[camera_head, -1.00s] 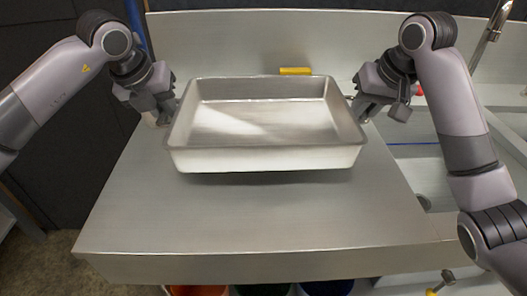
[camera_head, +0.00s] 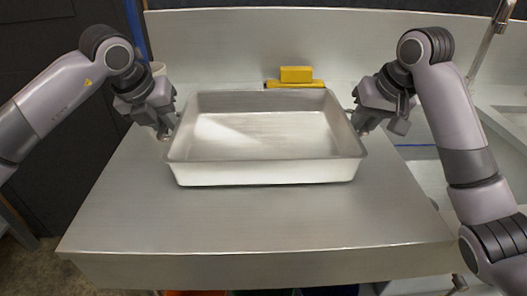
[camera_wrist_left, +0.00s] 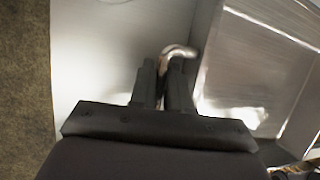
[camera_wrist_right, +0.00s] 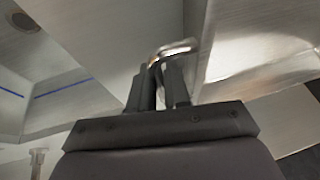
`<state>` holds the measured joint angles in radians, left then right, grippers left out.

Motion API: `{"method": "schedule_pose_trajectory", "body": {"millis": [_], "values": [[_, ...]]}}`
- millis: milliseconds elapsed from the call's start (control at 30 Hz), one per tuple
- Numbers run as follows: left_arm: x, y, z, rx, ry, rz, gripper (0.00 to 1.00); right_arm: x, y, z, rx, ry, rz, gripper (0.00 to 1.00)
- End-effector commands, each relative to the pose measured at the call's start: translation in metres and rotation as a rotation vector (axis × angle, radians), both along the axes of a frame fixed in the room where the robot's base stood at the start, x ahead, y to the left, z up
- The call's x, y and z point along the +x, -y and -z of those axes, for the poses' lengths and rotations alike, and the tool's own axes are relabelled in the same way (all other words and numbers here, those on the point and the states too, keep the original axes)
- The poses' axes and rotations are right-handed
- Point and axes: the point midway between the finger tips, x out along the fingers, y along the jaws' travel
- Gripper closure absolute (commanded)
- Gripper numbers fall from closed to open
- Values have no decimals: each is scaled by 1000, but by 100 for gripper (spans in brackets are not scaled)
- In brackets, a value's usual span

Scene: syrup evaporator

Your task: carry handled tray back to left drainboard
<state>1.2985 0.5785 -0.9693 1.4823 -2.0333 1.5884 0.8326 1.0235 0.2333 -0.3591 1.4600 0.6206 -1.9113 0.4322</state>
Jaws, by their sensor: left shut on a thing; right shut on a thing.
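The handled tray (camera_head: 266,172) is a shallow, empty rectangular metal pan, held level over the left drainboard (camera_head: 250,235), a flat steel surface. It is very low; I cannot tell whether its base touches the steel. My left gripper (camera_head: 168,132) is at its left end, shut on a curved metal handle (camera_wrist_left: 180,52) in the left wrist view. My right gripper (camera_head: 360,128) is at its right end, shut on the other handle (camera_wrist_right: 172,50) in the right wrist view. The handles are mostly hidden by the grippers in the head view.
A yellow block (camera_head: 296,75) sits behind the tray near the steel backsplash (camera_head: 230,45). A faucet (camera_head: 492,35) and sink basin are at the right. Bare drainboard lies in front of the tray, up to its front edge.

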Motion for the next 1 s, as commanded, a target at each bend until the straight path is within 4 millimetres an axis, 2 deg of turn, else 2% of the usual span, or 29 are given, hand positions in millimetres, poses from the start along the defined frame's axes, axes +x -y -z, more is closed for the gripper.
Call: {"method": "schedule_pose_trajectory", "body": {"millis": [133,167,233,500,633,767,1000], "values": [[0,1,7,-2,4,1,100,0,0,7,2,4,-1,100],[0,0,8,-1,0,1,80,0,0,8,1,0,0,80],[0,0,6,-1,0,1,58,0,0,7,1,0,0,58],[0,0,6,0,0,0,58,0,0,7,0,0,0,58],[-2,-1,0,-1,2,1,58,0,0,6,0,0,0,58],[-10,-4,-19,0,6,0,58,0,0,6,0,0,0,58],[-31,-11,-67,0,5,0,58,0,0,7,0,0,0,58]]}}
